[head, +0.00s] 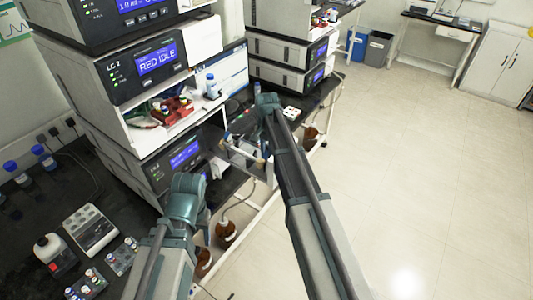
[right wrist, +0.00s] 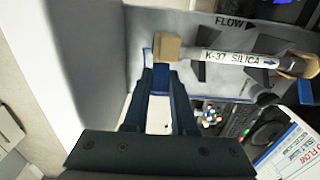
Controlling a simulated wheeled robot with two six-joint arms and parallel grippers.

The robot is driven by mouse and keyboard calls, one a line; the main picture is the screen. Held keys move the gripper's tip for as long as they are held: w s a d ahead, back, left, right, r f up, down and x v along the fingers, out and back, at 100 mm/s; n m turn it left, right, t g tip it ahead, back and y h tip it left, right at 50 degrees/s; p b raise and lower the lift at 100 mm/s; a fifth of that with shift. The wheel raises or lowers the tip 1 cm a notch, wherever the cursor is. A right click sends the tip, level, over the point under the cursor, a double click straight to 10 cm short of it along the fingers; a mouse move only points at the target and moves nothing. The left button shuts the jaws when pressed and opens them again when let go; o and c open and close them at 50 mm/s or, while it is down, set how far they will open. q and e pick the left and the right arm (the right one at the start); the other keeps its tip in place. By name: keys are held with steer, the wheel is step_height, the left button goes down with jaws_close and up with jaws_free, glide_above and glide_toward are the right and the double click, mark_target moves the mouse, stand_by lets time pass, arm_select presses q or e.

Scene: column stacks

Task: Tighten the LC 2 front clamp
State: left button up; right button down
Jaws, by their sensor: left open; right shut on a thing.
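In the right wrist view, a white column (right wrist: 238,58) marked "K-37 SILICA", with a blue arrow to the right, lies across a grey tray (right wrist: 120,50) marked "FLOW". A tan clamp block (right wrist: 167,47) is at its left end; another tan clamp (right wrist: 297,65) is at its right end. My right gripper (right wrist: 163,70) is shut on the left tan clamp block. In the head view, the column (head: 245,148) shows small beside the lower unit, partly behind my right arm. My left gripper (head: 190,183) is below and left of it, empty; its fingertips are hard to make out.
The stack (head: 146,68) marked LC with "RED IDLE" stands at left, with a red rack (head: 172,110) on its shelf. Another stack (head: 285,50) stands behind. A dark bench is at left; the floor at right is clear.

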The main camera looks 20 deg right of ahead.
stand_by(0.5)
steer(key=c, duration=0.7)
jaws_free()
steer(key=shift+f, duration=0.1)
step_height(320, 180, up, 14)
steer(key=p, duration=1.4)
steer(key=shift+d, duration=0.15)
steer(key=shift+w, duration=0.1)
